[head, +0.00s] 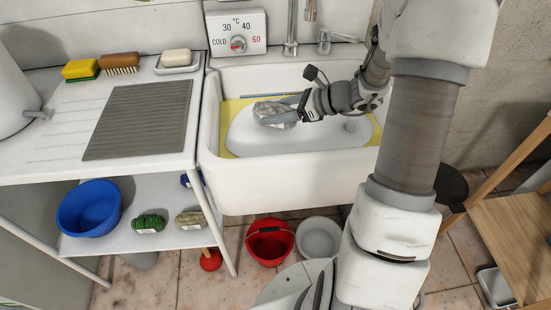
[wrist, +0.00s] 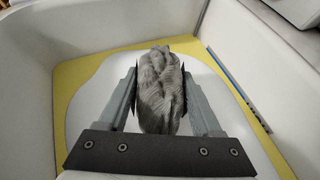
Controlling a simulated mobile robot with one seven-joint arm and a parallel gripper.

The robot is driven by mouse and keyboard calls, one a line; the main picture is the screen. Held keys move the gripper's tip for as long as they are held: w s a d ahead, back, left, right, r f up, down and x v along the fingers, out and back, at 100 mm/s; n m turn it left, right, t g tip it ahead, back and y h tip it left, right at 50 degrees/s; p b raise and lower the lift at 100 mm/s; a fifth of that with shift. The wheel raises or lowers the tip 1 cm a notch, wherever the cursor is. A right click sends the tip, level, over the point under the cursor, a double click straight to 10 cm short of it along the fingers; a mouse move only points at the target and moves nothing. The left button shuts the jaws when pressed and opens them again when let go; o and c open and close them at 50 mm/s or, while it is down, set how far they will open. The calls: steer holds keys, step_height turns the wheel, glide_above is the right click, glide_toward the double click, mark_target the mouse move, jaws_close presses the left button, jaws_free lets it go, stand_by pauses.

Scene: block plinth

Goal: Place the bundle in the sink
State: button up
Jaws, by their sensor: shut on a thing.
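A grey, folded-looking bundle (head: 274,113) is held at the end of my arm, over the white sink (head: 285,186). My gripper (head: 284,108) is shut on it. In the wrist view the bundle (wrist: 160,90) sits between the two fingers of my gripper (wrist: 160,95), with a finger against each side. The sink basin (wrist: 28,100) surrounds it there, with a white area and yellow edges below. The gap between the bundle and the sink bottom cannot be judged exactly.
A temperature dial panel (head: 237,33) and a tap (head: 290,35) stand behind the sink. A ridged grey mat (head: 138,120) lies on the left drainboard, with a sponge (head: 81,69), brush (head: 120,62) and soap dish (head: 178,66) behind. A thin blue rod (wrist: 232,75) lies along the sink's side.

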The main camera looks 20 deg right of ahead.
step_height(320, 180, down, 11)
steer(key=b, duration=0.4)
steer(key=shift+r, duration=0.1)
steer(key=shift+f+b, duration=0.25)
steer(key=shift+b, duration=0.1)
steer(key=o, duration=1.5)
steer(key=shift+r, duration=0.1)
steer(key=shift+d+r+p, duration=0.1)
steer(key=shift+r+p, duration=0.15)
steer(key=shift+p, duration=0.05)
steer(key=p+v, duration=0.2)
steer(key=v, duration=0.5)
steer(key=shift+s+d, duration=0.15)
steer(key=shift+d, duration=0.05)
